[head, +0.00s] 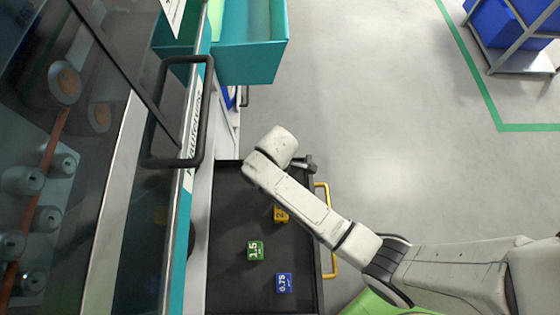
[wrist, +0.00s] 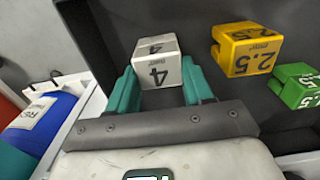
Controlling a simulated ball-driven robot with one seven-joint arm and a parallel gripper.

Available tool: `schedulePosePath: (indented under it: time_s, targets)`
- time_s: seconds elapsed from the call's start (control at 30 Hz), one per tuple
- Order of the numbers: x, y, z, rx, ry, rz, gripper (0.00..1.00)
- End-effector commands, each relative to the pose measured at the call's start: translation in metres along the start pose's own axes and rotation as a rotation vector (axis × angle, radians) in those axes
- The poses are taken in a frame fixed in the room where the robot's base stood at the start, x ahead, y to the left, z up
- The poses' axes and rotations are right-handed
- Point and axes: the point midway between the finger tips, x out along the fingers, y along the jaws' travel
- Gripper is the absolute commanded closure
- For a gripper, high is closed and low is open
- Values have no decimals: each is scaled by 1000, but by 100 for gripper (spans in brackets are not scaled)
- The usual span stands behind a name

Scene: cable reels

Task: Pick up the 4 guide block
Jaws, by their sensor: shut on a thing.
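The guide block marked 4 (wrist: 158,56) is a white block with black numbers in the wrist view. My gripper (wrist: 157,80) has its teal fingers on the left and right sides of this block and is shut on it. The block's number face is turned toward the camera. In the head view my arm covers the block and the fingers, so I cannot see them there. Whether the block is lifted off the dark drawer floor is hard to tell.
A yellow 2.5 block (wrist: 248,50), a green 1.5 block (head: 255,250) and a blue 0.75 block (head: 284,283) sit in the black drawer (head: 228,222), which has a yellow handle (head: 332,265). A teal bin (head: 252,62) is above.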

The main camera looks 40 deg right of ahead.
Motion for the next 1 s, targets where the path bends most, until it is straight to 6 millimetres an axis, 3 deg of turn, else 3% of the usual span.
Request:
schedulePosePath:
  time_s: [0.17, 0.57, 0.73, 1.0]
  targets:
    - [0, 0, 0, 0, 0, 0, 82]
    - [-10, 0, 0, 1, 1, 1, 82]
    - [-37, 0, 0, 1, 2, 2, 82]
    - [-93, -41, 29, -1, 0, 3, 82]
